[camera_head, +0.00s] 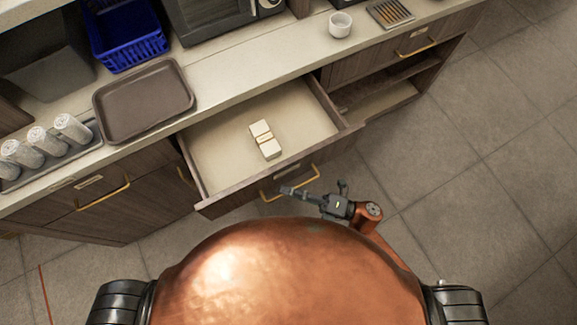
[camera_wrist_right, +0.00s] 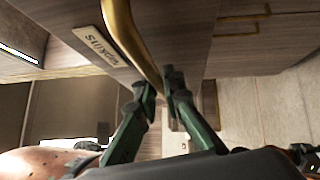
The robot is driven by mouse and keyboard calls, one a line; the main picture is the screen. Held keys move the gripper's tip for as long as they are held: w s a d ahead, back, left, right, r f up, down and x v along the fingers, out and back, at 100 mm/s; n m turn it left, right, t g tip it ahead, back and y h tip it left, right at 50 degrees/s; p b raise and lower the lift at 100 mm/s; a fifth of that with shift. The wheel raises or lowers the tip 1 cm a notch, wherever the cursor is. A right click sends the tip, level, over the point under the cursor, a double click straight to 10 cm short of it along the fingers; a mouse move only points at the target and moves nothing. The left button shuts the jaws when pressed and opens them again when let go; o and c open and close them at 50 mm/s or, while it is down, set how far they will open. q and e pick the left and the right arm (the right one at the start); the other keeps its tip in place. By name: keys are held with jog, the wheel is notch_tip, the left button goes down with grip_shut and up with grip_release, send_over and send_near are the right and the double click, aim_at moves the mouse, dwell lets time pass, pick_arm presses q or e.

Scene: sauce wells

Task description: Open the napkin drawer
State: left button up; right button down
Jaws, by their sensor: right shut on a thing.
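The napkin drawer (camera_head: 215,155) is pulled well out from under the counter, and its pale inside shows in the head view. A banded white napkin stack (camera_head: 265,140) lies in it. The brass handle (camera_head: 268,197) is on its wooden front. My right gripper (camera_head: 286,190) is shut on this handle. In the right wrist view, the fingers (camera_wrist_right: 166,88) close around the brass bar (camera_wrist_right: 122,32), beside a label plate (camera_wrist_right: 95,46) reading napkins. My left gripper is not in view.
A brown tray (camera_head: 143,100) lies on the counter (camera_head: 235,85) behind the drawer. A blue basket (camera_head: 125,35), a white bowl (camera_head: 340,24) and rolled cutlery (camera_head: 40,140) also stand there. Another handled front (camera_head: 110,195) is at left. Tiled floor (camera_head: 490,170) is clear at right.

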jog(key=c, duration=2)
grip_release()
jog(key=shift+c, duration=0.2)
jog(key=v, duration=1.2)
